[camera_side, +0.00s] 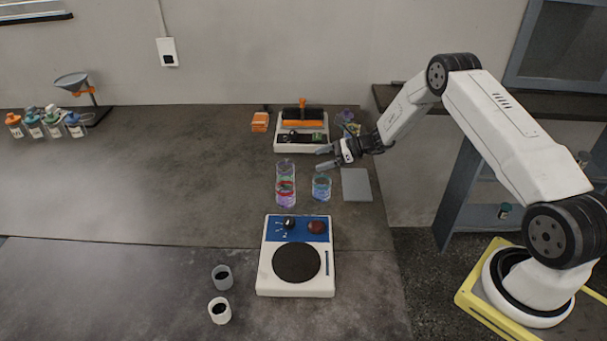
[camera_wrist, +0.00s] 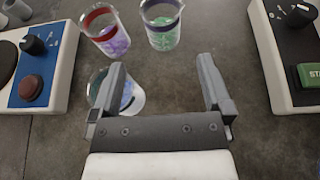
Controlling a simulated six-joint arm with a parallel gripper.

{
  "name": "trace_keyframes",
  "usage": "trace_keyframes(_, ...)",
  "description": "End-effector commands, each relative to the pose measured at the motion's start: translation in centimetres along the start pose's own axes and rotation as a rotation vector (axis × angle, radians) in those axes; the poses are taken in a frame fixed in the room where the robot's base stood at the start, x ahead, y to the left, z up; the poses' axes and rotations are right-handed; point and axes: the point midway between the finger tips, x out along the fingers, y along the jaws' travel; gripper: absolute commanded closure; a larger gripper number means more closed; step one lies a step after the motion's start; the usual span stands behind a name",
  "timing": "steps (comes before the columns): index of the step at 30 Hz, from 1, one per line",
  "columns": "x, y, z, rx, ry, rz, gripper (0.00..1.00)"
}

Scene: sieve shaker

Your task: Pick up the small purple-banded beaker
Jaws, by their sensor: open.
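The purple-banded beaker (camera_wrist: 162,24) stands upright at the top of the wrist view, with a dark purple band below its rim and green contents. In the side view it is the rear beaker (camera_side: 284,165) of an overlapping pair. My gripper (camera_side: 322,158) is open and empty, its fingers pointing left towards this beaker with a gap between. In the wrist view the beaker lies beyond the open fingertips (camera_wrist: 161,64), roughly in line with the space between them. Its base is clear of both fingers.
A red-banded beaker (camera_wrist: 106,32) with purple contents stands beside it. A beaker with blue contents (camera_side: 321,187) stands nearer my gripper, partly behind the left finger in the wrist view. A blue-panelled device (camera_side: 296,265) and another device (camera_side: 301,147) flank them. Two small cups (camera_side: 221,277) (camera_side: 219,311) stand in front.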

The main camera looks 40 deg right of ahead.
Motion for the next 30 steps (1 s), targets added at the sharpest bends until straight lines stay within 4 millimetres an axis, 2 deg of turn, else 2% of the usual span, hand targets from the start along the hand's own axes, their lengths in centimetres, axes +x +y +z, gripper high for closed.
trace_keyframes(10,0.6,-0.2,-0.1,0.007,-0.007,-0.006,0.00)
trace_keyframes(22,5.1,-0.2,-0.1,0.005,-0.005,-0.004,0.00)
trace_keyframes(30,6.0,-0.2,0.0,0.006,-0.006,-0.006,0.00)
